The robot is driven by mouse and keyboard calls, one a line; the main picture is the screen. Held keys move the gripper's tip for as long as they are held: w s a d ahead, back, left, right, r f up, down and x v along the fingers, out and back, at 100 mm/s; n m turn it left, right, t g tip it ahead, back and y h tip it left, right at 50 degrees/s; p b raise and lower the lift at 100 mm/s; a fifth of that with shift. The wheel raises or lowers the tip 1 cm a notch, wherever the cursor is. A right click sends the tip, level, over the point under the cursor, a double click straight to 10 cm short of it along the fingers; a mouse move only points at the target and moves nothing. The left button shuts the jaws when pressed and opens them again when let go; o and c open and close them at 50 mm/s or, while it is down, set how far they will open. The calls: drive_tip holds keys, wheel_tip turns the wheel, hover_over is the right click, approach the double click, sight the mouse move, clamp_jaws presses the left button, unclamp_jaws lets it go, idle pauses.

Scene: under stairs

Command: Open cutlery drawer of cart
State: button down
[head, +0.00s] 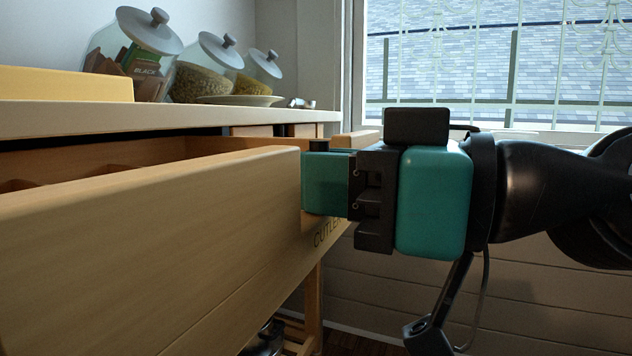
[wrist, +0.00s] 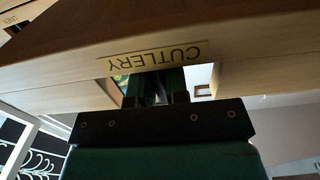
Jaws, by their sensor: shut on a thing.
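The wooden cutlery drawer (head: 150,235) of the cart stands pulled out at the left of the head view, with part of its inside and a divider showing behind the front panel. Its label CUTLERY (wrist: 153,55) appears upside down in the wrist view and is partly hidden by my gripper in the head view. My gripper (head: 318,182), teal and black, is shut on the edge of the drawer front at the cutout by the label. Its fingers also show in the wrist view (wrist: 158,88); their tips are hidden behind the panel.
The cart top (head: 200,118) lies above and behind the drawer. A window (head: 490,60) is at the back right. A cart leg (head: 313,300) stands below the drawer.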

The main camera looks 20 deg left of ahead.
drive_tip(key=shift+w+d, duration=0.1)
drive_tip(key=shift+d, duration=0.05)
drive_tip(key=c, duration=1.1)
unclamp_jaws()
